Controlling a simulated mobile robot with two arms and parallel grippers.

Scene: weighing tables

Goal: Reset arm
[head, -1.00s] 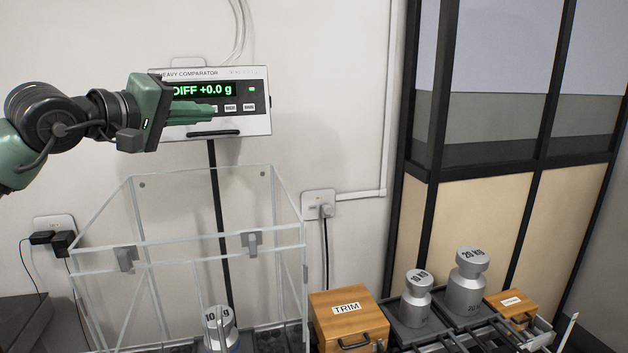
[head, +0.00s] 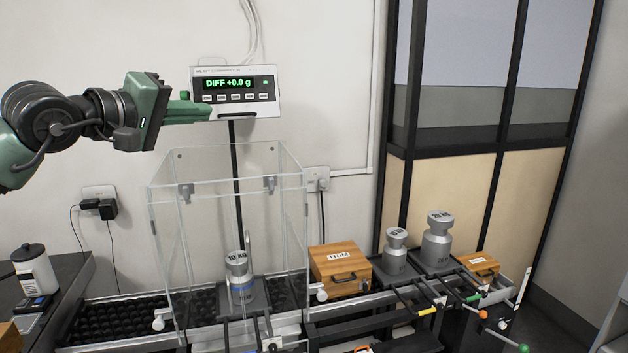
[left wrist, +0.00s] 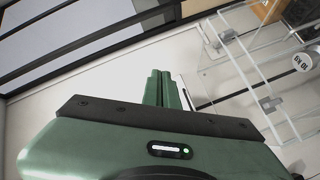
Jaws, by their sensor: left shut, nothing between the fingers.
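My left gripper (head: 198,112) is green and reaches in from the left in the head view, at the height of the comparator display's lower left. Its fingers are closed together with nothing between them. In the left wrist view the two green fingers (left wrist: 162,90) lie side by side. The heavy comparator display (head: 235,92) on its black post reads DIFF +0.0 g. A fingertip overlaps its lower left edge in the picture; I cannot tell whether they touch. My right gripper is not in view.
A clear draft enclosure (head: 165,235) surrounds a 10 kg weight (head: 238,275). To its right are a wooden TRIM box (head: 340,268), a smaller metal weight (head: 396,255), a 20 kg weight (head: 437,240) and a small wooden box (head: 480,265). A white bottle (head: 36,270) stands at left.

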